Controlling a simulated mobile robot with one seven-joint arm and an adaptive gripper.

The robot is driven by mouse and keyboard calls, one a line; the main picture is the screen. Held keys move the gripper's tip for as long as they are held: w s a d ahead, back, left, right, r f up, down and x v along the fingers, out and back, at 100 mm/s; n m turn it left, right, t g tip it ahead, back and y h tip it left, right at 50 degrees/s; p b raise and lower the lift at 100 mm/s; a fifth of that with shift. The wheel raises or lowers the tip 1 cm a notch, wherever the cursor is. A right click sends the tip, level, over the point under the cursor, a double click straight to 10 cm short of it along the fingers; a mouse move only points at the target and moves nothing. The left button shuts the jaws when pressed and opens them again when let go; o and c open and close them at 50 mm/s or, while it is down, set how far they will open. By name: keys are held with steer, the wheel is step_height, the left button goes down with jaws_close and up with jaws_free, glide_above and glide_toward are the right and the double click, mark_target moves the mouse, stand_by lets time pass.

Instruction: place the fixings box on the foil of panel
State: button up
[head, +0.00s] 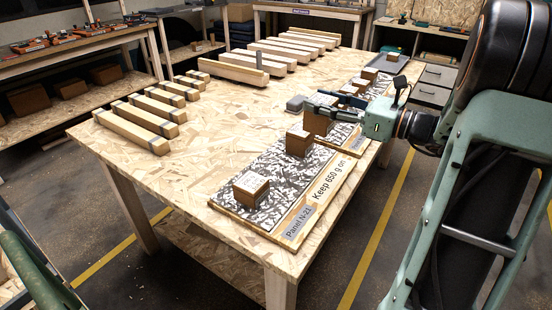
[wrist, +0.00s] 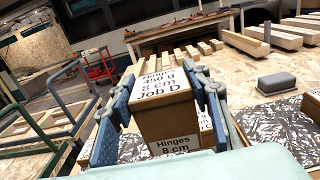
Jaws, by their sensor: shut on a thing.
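My gripper (head: 320,108) is shut on a brown cardboard box (head: 317,123) with a white label. In the wrist view the held box (wrist: 168,128) reads "Hinges 450 g 8 cm Job D", and the fingers (wrist: 165,100) clasp its two sides. The near panel (head: 290,222) reads "Panel N-21" and "Keep 650 g on"; black-and-white patterned foil (head: 228,194) covers its top. Two boxes sit on this foil, a near box (head: 251,190) and a far box (head: 298,144). The held box is beyond them, near the panel's far end; whether it touches anything below is unclear.
A second panel (head: 345,137) lies beyond, with smaller boxes (head: 369,74) further back. A grey block (head: 295,103) lies left of my gripper. Wooden beams (head: 135,130) line the table's left side. The table middle (head: 215,130) is clear.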

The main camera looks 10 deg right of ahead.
steer(key=shift+s+a+f+b, duration=0.1)
steer(key=shift+a+f+b, duration=1.15)
steer(key=shift+a+f, duration=1.5)
steer(key=shift+s+a+f+b, duration=0.1)
steer(key=shift+a+f+b, duration=1.15)
steer(key=shift+a+f, duration=1.45)
steer(key=shift+d+f, duration=0.2)
steer(key=shift+d, duration=0.05)
steer(key=shift+f, duration=0.15)
steer(key=o, duration=1.6)
steer(key=shift+s+d, duration=0.1)
steer(key=shift+d, duration=0.1)
steer(key=p+v, duration=0.2)
steer(key=v, duration=0.9)
steer(key=shift+s+d, duration=0.15)
steer(key=shift+s, duration=0.05)
